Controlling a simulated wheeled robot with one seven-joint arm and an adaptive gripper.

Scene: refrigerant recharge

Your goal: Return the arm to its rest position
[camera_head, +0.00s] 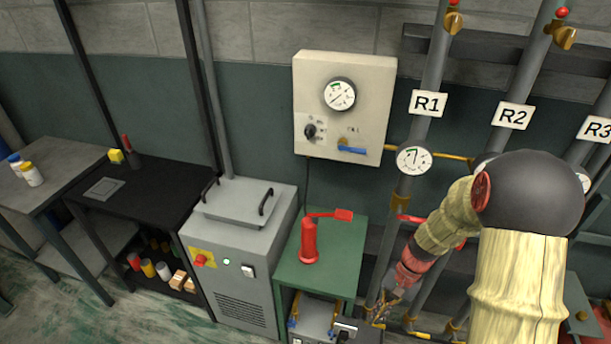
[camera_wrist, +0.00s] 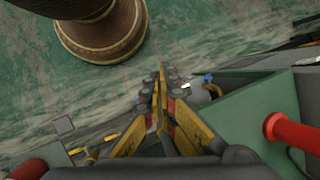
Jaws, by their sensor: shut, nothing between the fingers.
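My arm reaches in from the right in the head view, with pale yellow covered links and a dark round joint. My gripper (camera_head: 384,308) points down in front of the pipes, right of the green stand (camera_head: 322,262). In the wrist view my gripper (camera_wrist: 160,85) has its yellow-sided fingers together, with nothing seen between them. The red hand tool (camera_head: 309,240) stands upright on the green stand, apart from my gripper. My arm hides part of the pipes behind it.
Pipes marked R1 (camera_head: 427,103), R2 (camera_head: 512,116) and R3 (camera_head: 596,128) rise along the wall, with gauges and valves. A beige gauge panel (camera_head: 370,75) hangs on the wall. A grey machine (camera_head: 240,262) stands left of the stand. Green floor (camera_wrist: 215,60) shows in the wrist view.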

